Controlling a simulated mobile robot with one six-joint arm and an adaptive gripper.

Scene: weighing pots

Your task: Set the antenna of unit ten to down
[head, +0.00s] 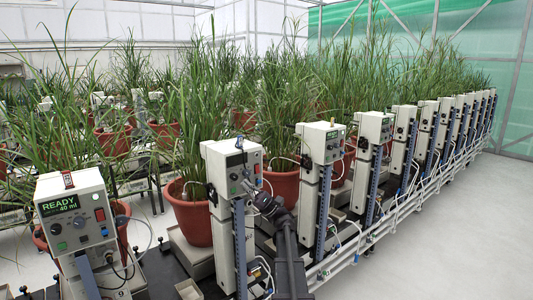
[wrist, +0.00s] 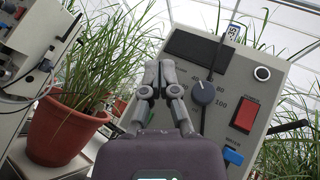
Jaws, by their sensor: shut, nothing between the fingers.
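A beige control box (head: 232,165) stands on a post in the row in the head view, and my gripper (head: 249,187) is right at its front. In the wrist view the panel (wrist: 262,90) of this box fills the right side, tilted. It has a dark display, a grey dial (wrist: 203,92), a red switch (wrist: 244,112) and a blue switch (wrist: 233,156). A thin dark rod (wrist: 217,52) rises near the dial; I cannot tell surely that it is the antenna. My gripper (wrist: 158,66) is shut and empty, left of the dial. The number tag (wrist: 234,30) is unreadable.
Another box (head: 72,215) at front left shows READY 40 ml. More boxes (head: 320,143) run off to the right. Red pots with tall grass (head: 190,215) stand close behind. White pipes (head: 370,235) run along the row. The floor at right is clear.

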